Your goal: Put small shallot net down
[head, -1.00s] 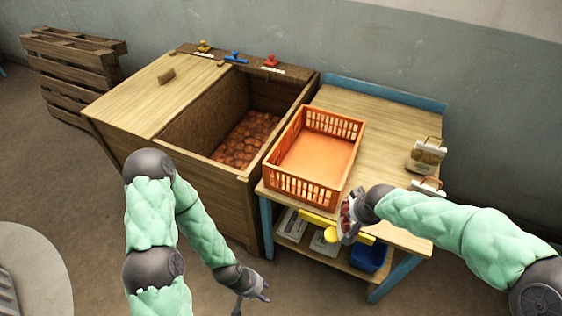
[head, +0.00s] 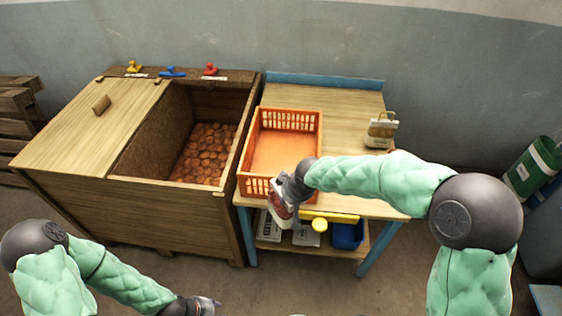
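My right gripper (head: 284,189) is at the front edge of the orange crate (head: 249,150). It appears shut on a small red net with a white label (head: 281,212), which I take for the shallot net. The net hangs upright just in front of the crate's front wall, partly hidden by the gripper. The crate stands on the wooden table and looks empty. My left gripper (head: 212,303) is low at the bottom of the view, away from the table and holding nothing visible. Its finger opening is too small to judge.
A large wooden bin (head: 140,208) with brown round produce (head: 207,150) stands left of the table (head: 345,105). A paper bag (head: 381,132) stands at the table's right. The table behind the bag is clear.

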